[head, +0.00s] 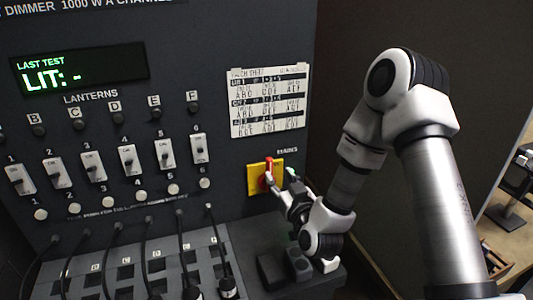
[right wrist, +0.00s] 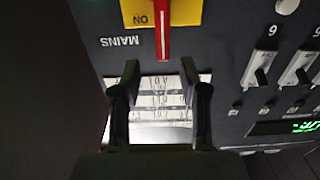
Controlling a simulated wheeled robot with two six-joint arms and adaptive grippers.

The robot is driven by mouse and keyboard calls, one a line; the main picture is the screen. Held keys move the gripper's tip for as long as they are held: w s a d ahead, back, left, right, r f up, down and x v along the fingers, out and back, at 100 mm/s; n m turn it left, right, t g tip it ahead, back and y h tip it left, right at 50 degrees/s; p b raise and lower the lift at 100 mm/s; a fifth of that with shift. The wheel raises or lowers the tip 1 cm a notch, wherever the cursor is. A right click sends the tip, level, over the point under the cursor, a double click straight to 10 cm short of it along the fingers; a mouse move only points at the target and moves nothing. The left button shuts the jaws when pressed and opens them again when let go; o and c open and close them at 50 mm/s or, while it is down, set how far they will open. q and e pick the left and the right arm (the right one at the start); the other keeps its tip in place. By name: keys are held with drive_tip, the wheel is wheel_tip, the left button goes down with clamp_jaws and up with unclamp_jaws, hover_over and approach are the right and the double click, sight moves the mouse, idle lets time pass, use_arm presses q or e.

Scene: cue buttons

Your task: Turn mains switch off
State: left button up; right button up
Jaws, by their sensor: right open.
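The mains switch has a yellow plate (head: 257,181) with a red handle (head: 268,167), on the lower right of the dark panel. In the right wrist view the yellow plate (right wrist: 187,12) is at the top, marked ON upside down, and the red handle (right wrist: 163,38) stands upright in that picture. My right gripper (head: 284,187) is close beside the switch in the head view. In the right wrist view its two fingers (right wrist: 160,82) are spread, with nothing between them; the handle's end appears just beyond the fingertips. I cannot tell whether they touch. My left gripper is not in view.
A row of lantern switches (head: 127,160) with round buttons is left of the mains switch. A lit display (head: 80,72) reads "LIT: -". A printed sheet (head: 267,101) hangs above the switch. Black cables (head: 149,255) and sockets lie below.

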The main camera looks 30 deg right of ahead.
sight(270, 164)
drive_tip(key=shift+w+r+p, duration=0.3)
drive_tip(key=shift+w+p, duration=0.1)
drive_tip(key=shift+w, duration=0.1)
drive_tip(key=shift+w+r+p, duration=0.3)
drive_tip(key=shift+w+p, duration=0.05)
drive_tip(key=shift+w, duration=0.15)
drive_tip(key=x, duration=0.2)
drive_tip(key=f+p+x, duration=0.1)
drive_tip(key=x, duration=0.1)
drive_tip(key=shift+w, duration=0.2)
drive_tip(key=shift+w+d+f, duration=0.1)
drive_tip(key=shift+w+d, duration=0.05)
drive_tip(key=shift+w, duration=0.05)
drive_tip(key=shift+s, duration=0.3)
drive_tip(key=shift+c, duration=0.4)
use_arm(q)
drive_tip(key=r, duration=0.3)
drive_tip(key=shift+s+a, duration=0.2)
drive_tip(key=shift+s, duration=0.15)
use_arm(e)
drive_tip(key=shift+s+r, duration=0.1)
drive_tip(key=shift+r, duration=0.15)
clamp_jaws()
